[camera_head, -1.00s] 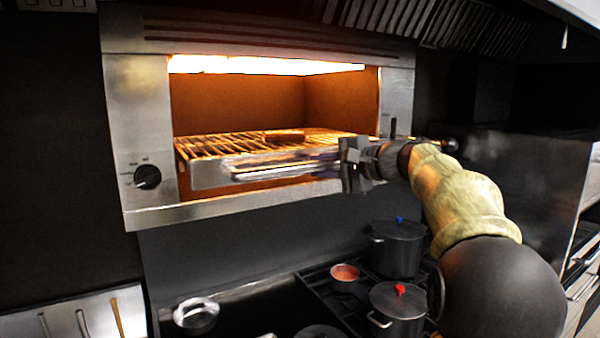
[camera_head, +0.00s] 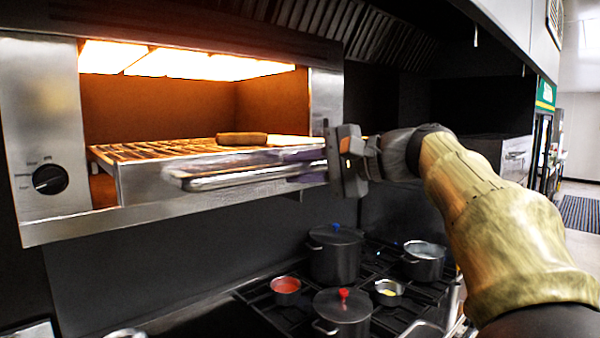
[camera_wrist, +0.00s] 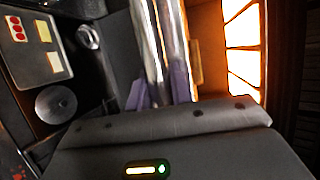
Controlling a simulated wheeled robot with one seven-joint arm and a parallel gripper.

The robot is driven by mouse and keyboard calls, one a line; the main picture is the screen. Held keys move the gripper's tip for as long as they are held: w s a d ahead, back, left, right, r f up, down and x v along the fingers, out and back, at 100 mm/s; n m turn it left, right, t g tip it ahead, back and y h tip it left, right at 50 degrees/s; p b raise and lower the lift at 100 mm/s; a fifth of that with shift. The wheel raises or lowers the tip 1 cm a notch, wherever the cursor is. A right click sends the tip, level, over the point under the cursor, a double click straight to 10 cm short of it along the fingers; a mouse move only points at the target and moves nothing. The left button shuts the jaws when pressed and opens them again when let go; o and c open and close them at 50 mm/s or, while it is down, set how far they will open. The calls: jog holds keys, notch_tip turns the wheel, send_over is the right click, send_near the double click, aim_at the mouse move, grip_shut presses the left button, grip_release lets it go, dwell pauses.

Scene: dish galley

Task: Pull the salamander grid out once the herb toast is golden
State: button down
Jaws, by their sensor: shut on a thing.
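The salamander (camera_head: 40,110) has glowing elements above an open cavity. Its wire grid (camera_head: 140,152) reaches to the front opening, its metal front standing out past the frame. A slice of herb toast (camera_head: 241,139), brown with a lighter golden top, lies on the grid; its herbs are too small to make out. A pale bright patch lies to its right. My gripper (camera_head: 312,163) is shut on the right end of the grid's handle (camera_head: 225,180). The wrist view shows the shiny handle (camera_wrist: 157,40) between my purple fingers (camera_wrist: 160,92).
Below are a hob with a blue-knobbed pot (camera_head: 335,255), a red-knobbed pot (camera_head: 342,308), a pan of red sauce (camera_head: 285,290) and an open pot (camera_head: 424,262). A control knob (camera_head: 50,180) is on the salamander's left. Open floor shows far right.

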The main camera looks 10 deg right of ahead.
jog(key=shift+d, duration=0.1)
jog(key=c, duration=1.3)
grip_release()
jog(key=shift+d, duration=0.15)
jog(key=shift+o, duration=0.2)
jog(key=shift+s+d, duration=0.4)
jog(key=shift+d, duration=0.15)
jog(key=b+v, duration=0.1)
jog(key=v, duration=1.5)
jog(key=shift+r+b, duration=0.2)
jog(key=shift+b, duration=0.15)
jog(key=shift+w+a+f, duration=0.1)
